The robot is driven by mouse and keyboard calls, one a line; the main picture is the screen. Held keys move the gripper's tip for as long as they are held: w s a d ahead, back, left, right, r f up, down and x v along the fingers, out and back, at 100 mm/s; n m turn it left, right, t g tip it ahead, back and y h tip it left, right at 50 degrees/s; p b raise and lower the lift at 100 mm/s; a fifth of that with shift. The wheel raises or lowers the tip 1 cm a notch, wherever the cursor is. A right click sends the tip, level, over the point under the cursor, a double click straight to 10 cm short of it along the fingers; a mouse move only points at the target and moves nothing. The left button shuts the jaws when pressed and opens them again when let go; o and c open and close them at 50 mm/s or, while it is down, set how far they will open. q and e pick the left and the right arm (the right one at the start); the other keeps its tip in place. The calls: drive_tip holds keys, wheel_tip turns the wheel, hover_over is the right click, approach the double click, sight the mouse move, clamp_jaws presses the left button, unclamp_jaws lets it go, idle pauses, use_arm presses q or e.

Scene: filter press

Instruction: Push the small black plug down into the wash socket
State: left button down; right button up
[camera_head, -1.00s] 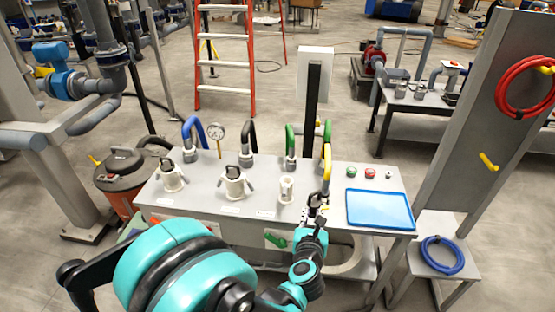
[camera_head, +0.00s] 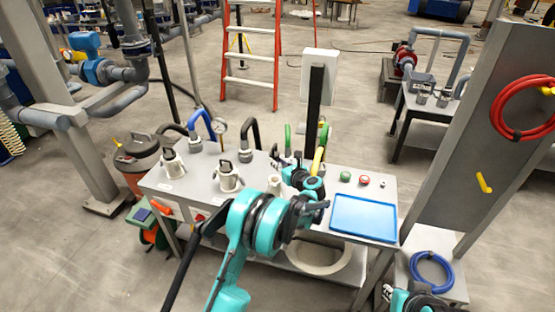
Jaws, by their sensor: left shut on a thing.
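My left gripper (camera_head: 282,162) is above the bench panel, just above and behind a pale upright socket (camera_head: 275,185) that has no black top. The jaws are closed. The small black plug appears to be between them, but it is too small and dark to make out clearly against the black fingers. I cannot tell which socket is the wash socket. My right gripper (camera_head: 387,292) shows only in part at the bottom right edge, low beside the bench; its jaw state is unclear.
Two white fittings with black tops (camera_head: 173,162) (camera_head: 229,177) stand left on the panel. Blue (camera_head: 200,122), black, green and yellow hoses rise behind. A blue tray (camera_head: 363,217) lies right, beside buttons (camera_head: 346,177). A grey post with a red hose (camera_head: 522,100) stands far right.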

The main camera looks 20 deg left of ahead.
use_arm(q)
drive_tip(key=shift+w+f+b, duration=0.2)
drive_tip(key=shift+f+b, duration=1.35)
drive_tip(key=shift+f, duration=1.95)
drive_tip(key=shift+f+b, duration=1.2)
drive_tip(key=shift+f, duration=0.15)
drive_tip(key=shift+r, duration=0.2)
drive_tip(key=shift+r+p, duration=1.25)
drive_tip(key=shift+r, duration=1.15)
